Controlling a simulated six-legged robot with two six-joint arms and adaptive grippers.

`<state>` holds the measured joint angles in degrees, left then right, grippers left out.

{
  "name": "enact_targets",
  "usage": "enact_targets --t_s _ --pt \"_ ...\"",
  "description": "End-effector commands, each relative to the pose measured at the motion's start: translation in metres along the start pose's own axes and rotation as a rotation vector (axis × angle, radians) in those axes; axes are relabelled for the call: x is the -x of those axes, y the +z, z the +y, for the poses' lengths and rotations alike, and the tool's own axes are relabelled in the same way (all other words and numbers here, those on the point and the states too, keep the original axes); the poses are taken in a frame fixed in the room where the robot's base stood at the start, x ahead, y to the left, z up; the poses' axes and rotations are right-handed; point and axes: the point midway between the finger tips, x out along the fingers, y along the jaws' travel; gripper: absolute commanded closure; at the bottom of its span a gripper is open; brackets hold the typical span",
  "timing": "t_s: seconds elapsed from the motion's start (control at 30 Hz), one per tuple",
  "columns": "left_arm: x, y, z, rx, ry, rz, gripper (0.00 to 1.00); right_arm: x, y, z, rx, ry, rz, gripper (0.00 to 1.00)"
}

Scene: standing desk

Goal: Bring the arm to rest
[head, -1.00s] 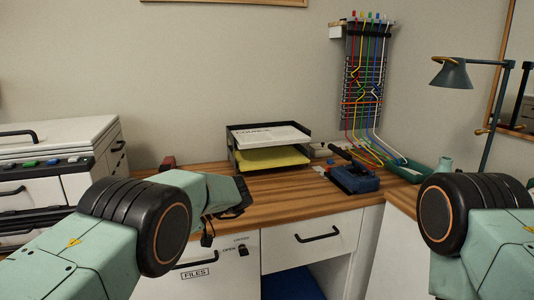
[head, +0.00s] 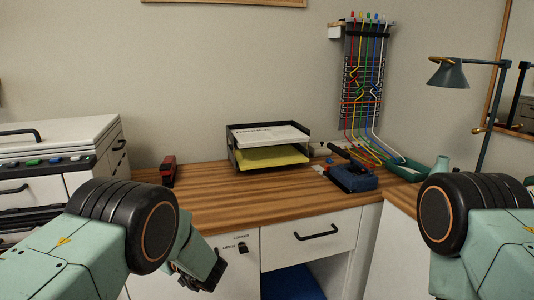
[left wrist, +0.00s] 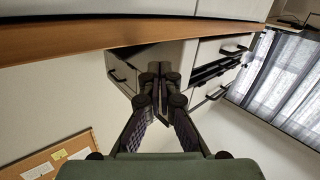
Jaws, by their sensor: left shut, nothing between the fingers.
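My left arm (head: 125,235) comes in from the left in the head view and bends down in front of the desk. Its gripper (head: 203,280) hangs low in front of the file drawer, below the desk top, and is partly hidden by my own arm. In the left wrist view the two fingers (left wrist: 155,75) meet, shut and empty, with nothing between them. My right arm (head: 475,225) shows at the right edge of the head view, but its gripper is out of view.
The wooden desk top (head: 230,205) is clear in front. On it stand a paper tray (head: 268,148), a red stapler-like object (head: 168,170) and a dark blue device (head: 353,178). A lamp (head: 448,72) and a cable board (head: 362,80) are at the right. A white printer-like unit (head: 60,145) is at the left.

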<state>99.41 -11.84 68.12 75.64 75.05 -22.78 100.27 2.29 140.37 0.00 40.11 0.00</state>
Motion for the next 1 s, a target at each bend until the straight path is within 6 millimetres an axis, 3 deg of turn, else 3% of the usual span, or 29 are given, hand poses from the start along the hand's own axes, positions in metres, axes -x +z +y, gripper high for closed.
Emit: enact_targets --t_s 0.13,0.27,0.4,0.5,0.67,0.8,0.9,1.0 --pt "0.013 0.063 -0.024 -0.169 0.215 -0.157 1.0 0.001 0.0 0.0 0.0 0.0 0.0 1.0" --pt "0.043 0.121 -0.063 -0.319 0.368 -0.351 1.0 0.002 0.0 0.0 0.0 0.0 0.0 1.0" --pt "0.091 0.172 -0.123 -0.474 0.487 -0.591 1.0 0.003 0.0 0.0 0.0 0.0 0.0 1.0" --pt "0.129 0.195 -0.171 -0.571 0.544 -0.76 1.0 0.003 0.0 0.0 0.0 0.0 0.0 1.0" --pt "0.195 0.21 -0.251 -0.71 0.61 -1.024 1.0 0.004 0.0 0.0 0.0 0.0 0.0 1.0" --pt "0.252 0.203 -0.316 -0.813 0.655 -1.231 1.0 0.005 0.0 0.0 0.0 0.0 0.0 1.0" --pt "0.283 0.191 -0.351 -0.864 0.68 -1.34 1.0 0.005 0.0 0.0 0.0 0.0 0.0 1.0" --pt "0.303 0.179 -0.373 -0.885 0.688 -1.407 1.0 0.006 0.0 0.0 0.0 0.0 0.0 1.0"
